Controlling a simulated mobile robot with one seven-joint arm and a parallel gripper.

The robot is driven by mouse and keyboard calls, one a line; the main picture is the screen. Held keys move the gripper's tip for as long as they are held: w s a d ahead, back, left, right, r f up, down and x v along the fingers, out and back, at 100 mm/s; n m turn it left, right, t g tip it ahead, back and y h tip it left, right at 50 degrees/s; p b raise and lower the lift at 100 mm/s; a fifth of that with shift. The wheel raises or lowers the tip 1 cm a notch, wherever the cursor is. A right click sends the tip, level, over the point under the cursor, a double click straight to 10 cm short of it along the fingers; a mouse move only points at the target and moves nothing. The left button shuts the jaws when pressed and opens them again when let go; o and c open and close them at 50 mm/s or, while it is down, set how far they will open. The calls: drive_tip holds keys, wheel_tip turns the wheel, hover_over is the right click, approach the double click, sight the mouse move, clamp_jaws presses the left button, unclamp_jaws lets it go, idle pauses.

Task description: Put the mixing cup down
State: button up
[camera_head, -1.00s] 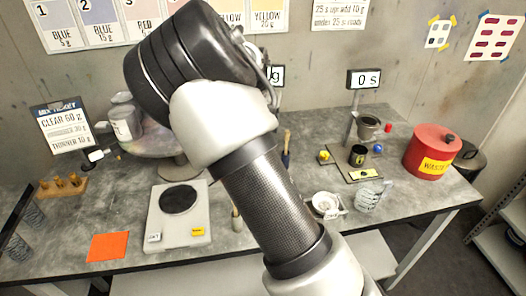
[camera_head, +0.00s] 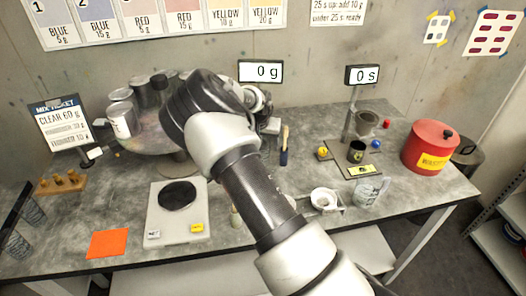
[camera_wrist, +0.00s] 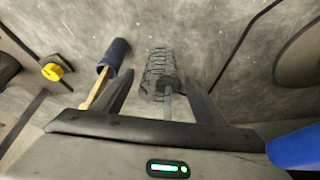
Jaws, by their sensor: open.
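A clear cup with dark ring markings (camera_wrist: 158,58), seemingly the mixing cup, is between and just beyond the fingers of my gripper (camera_wrist: 160,80) in the wrist view. My gripper is open, with a finger on either side of the cup. I cannot tell whether the fingers touch it or whether its base rests on the grey bench (camera_wrist: 225,30). In the head view my arm hides most of the gripper, and I cannot make out this cup there.
A blue-and-wood brush (camera_head: 284,150) is close by; it shows beside the left finger in the wrist view (camera_wrist: 117,53). A scale (camera_head: 178,222), an orange square (camera_head: 108,244), a clear jug (camera_head: 368,192) and a red waste can (camera_head: 428,148) stand apart.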

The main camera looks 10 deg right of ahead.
drive_tip(key=shift+x, duration=0.85)
drive_tip(key=shift+c, duration=0.4)
drive_tip(key=c, duration=1.1)
drive_tip(key=shift+r, duration=0.1)
